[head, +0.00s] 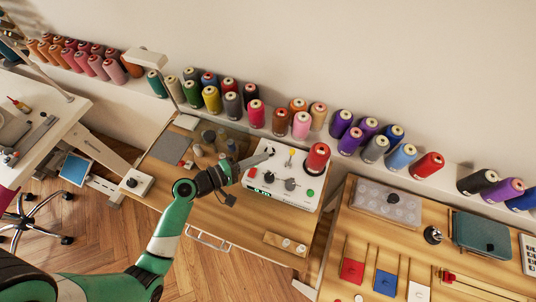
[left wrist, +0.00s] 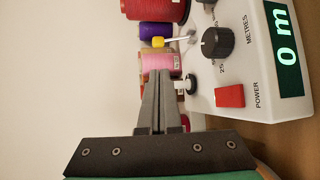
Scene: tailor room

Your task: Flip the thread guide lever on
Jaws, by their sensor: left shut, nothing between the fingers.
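A white winding machine (head: 283,187) stands on the wooden table, also in the left wrist view (left wrist: 245,20). A thin lever with a yellow tip (head: 291,151) rises from its top; its tip (left wrist: 158,42) also shows in the left wrist view. A short post with a black knob (left wrist: 192,83) stands near the power switch. No label naming the thread guide lever is readable. My left gripper (head: 267,156) is shut and empty at the machine's left back corner. In the left wrist view its fingertips (left wrist: 160,73) lie close beside the black knob; contact cannot be told. My right gripper is not in view.
The machine also carries a red spool (head: 317,158), dark dials, a red power switch (left wrist: 230,96) and a display reading 0 m. Thread cones line the shelf behind. Small bottles (head: 208,137) stand left of my gripper. The table's front is mostly clear.

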